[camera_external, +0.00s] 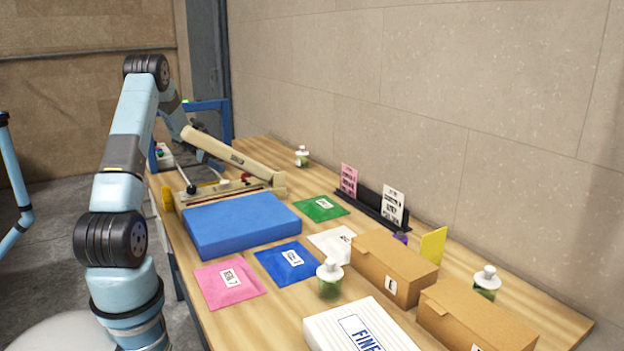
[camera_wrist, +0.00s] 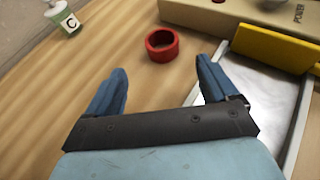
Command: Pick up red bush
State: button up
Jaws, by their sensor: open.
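The red bush (camera_wrist: 162,45) is a short red ring lying on the wooden table in the wrist view. It sits just beyond the gap between my fingertips. My gripper (camera_wrist: 158,88) is open and empty, with its two blue fingers spread apart. The red bush is apart from both fingers. In the external view my arm reaches toward the far end of the table, where my gripper and the bush cannot be made out clearly.
A metal tray (camera_wrist: 262,82) with a yellow block (camera_wrist: 275,48) lies right of my gripper. A beige machine marked POWER (camera_wrist: 235,15) stands beyond the bush. A bottle labelled C (camera_wrist: 64,20) stands at upper left. A blue block (camera_external: 240,222) lies on the table (camera_external: 200,300).

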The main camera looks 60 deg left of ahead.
aim_at(247, 175)
jog(key=x, duration=1)
jog(key=shift+d, duration=0.3)
jog(key=c, duration=1)
